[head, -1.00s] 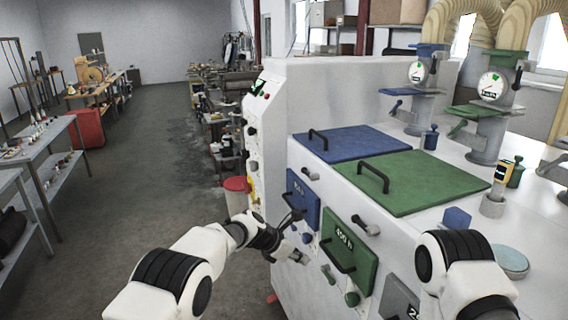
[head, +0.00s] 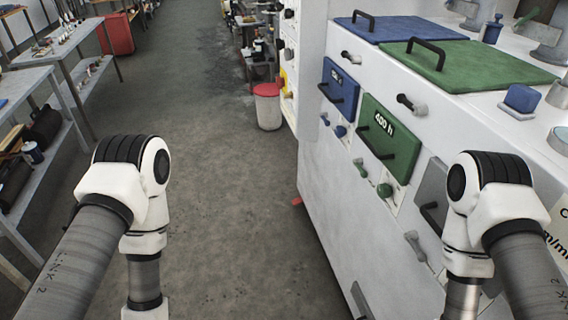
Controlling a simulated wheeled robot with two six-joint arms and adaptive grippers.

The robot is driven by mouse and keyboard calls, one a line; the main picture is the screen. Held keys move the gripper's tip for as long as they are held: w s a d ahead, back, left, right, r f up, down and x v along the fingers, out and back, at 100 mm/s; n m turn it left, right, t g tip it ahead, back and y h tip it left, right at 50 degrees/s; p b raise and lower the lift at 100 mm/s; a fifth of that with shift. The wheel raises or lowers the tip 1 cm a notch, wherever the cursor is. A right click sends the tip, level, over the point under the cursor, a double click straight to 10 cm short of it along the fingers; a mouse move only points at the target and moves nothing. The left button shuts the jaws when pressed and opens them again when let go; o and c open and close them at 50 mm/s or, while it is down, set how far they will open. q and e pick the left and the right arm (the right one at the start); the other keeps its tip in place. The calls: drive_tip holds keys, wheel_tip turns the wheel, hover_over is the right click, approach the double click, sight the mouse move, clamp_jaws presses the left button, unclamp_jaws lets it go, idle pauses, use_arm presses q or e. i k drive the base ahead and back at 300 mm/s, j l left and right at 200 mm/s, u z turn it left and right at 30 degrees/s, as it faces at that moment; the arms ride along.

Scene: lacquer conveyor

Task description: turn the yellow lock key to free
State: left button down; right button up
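A small yellow part (head: 282,82), probably the lock key, shows on the white control panel at the left end of the machine, just above the red-topped bin. It is small and seen edge-on, so I cannot tell which way it is turned. My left arm bends down at the left and my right arm bends down at the right in front of the machine. Both grippers are below the picture and not in view.
The white machine (head: 335,185) fills the right side, with a blue door (head: 339,88), a green door (head: 388,140) and several levers on its front. A bin with a red lid (head: 267,91) stands by the panel. Open grey floor (head: 225,220) lies in the middle. Shelves line the left.

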sight(290, 94)
drive_tip(key=i+j, duration=0.55)
drive_tip(key=i+j+z, duration=0.1)
drive_tip(key=i+j, duration=0.5)
drive_tip(key=i+j+z, duration=0.15)
drive_tip(key=i+j, duration=0.15)
drive_tip(key=i+j+z, duration=0.1)
drive_tip(key=i+j, duration=0.15)
drive_tip(key=j, duration=0.2)
drive_tip(key=i+j, duration=0.25)
drive_tip(key=j, duration=0.15)
drive_tip(key=i+j+z, duration=0.15)
drive_tip(key=j, duration=0.25)
drive_tip(key=i+j+z, duration=0.1)
drive_tip(key=i+j, duration=0.45)
drive_tip(key=j, duration=0.3)
drive_tip(key=z, duration=0.45)
drive_tip(key=j+z, duration=0.1)
drive_tip(key=z, duration=0.8)
drive_tip(key=j+z, duration=0.15)
drive_tip(key=z, duration=0.75)
